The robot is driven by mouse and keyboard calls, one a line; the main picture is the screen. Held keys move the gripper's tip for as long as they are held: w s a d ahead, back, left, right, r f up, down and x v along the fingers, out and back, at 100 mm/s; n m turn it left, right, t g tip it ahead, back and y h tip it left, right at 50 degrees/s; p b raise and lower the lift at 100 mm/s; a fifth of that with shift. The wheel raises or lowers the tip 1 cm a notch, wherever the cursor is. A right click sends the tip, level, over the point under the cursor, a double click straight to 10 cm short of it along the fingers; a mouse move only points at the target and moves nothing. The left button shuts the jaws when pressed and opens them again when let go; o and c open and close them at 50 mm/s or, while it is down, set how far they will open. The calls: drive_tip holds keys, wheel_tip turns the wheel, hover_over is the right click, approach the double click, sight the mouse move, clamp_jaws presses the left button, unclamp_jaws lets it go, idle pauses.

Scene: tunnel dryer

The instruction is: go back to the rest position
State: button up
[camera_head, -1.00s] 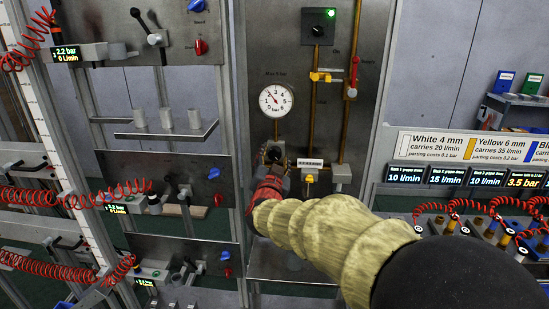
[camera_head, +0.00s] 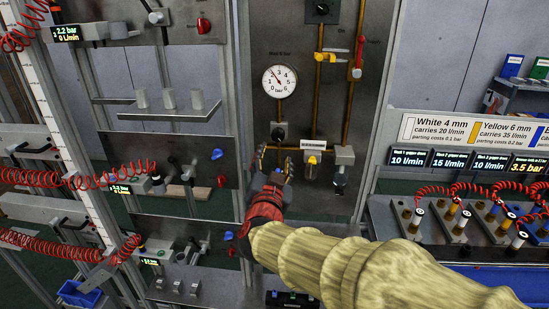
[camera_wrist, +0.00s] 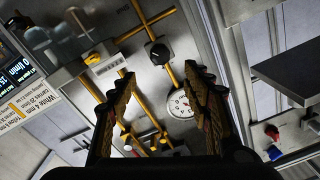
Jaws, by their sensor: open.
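My gripper (camera_head: 274,160) is in front of the lower part of the grey pipe panel (camera_head: 330,200), at the end of my tan-sleeved arm. In the wrist view my gripper (camera_wrist: 160,95) has its two fingers wide apart with nothing between them but the panel behind. A black knob (camera_head: 278,133) sits on the pipe just above the fingertips; it also shows in the wrist view (camera_wrist: 160,53), apart from the fingers. The round pressure gauge (camera_head: 280,81) is above that, partly hidden by a finger in the wrist view (camera_wrist: 181,104).
A yellow-topped fitting (camera_head: 313,161) is right of my gripper. Right of my arm stands a bench (camera_head: 470,240) with red coiled hoses and several plugs. Left are shelves with metal cylinders (camera_head: 168,99) and more red hoses (camera_head: 70,176). A blue bin (camera_head: 80,293) is low left.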

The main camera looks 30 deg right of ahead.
drive_tip(key=w+a+f+n+y, duration=0.2)
drive_tip(key=a+f+n+y, duration=0.2)
drive_tip(key=a+f+y, duration=0.45)
drive_tip(key=s+a+f+n+g+y, duration=0.35)
drive_tip(key=s+a+f+g, duration=0.2)
drive_tip(key=s+a, duration=0.25)
drive_tip(key=s+f+n+g, duration=0.3)
drive_tip(key=s, duration=0.9)
drive_tip(key=s+d+r+h, duration=0.2)
drive_tip(key=s+d+r, duration=0.1)
drive_tip(key=s, duration=0.5)
drive_tip(key=shift+s+d+r+n+g, duration=0.25)
drive_tip(key=shift+s+d+n+g, duration=0.2)
drive_tip(key=shift+d, duration=0.25)
drive_tip(key=shift+w, duration=0.1)
drive_tip(key=shift+c, duration=0.3)
idle(2.3)
